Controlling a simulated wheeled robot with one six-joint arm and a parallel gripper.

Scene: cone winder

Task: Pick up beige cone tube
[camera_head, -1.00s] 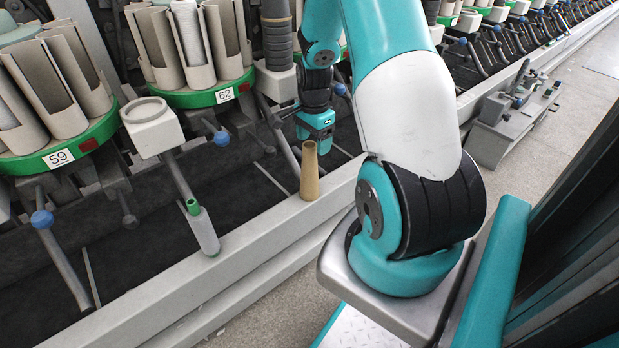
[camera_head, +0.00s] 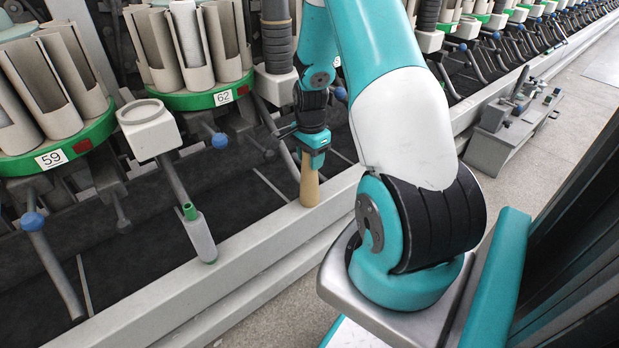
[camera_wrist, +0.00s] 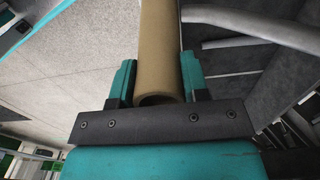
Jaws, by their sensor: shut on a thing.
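The beige cone tube (camera_head: 309,187) stands upright on the light grey rail at the front of the machine. In the head view my gripper (camera_head: 312,158) is over its top end and hides that end. In the wrist view the cone tube (camera_wrist: 158,45) runs between the two teal fingers of my gripper (camera_wrist: 158,80), which are shut on it. Its open end faces the gripper's dark palm plate.
The machine rail (camera_head: 250,243) runs diagonally below the tube. Green carousels numbered 59 (camera_head: 55,150) and 62 (camera_head: 205,98) hold several beige tubes. A grey floor unit (camera_head: 505,135) stands at right.

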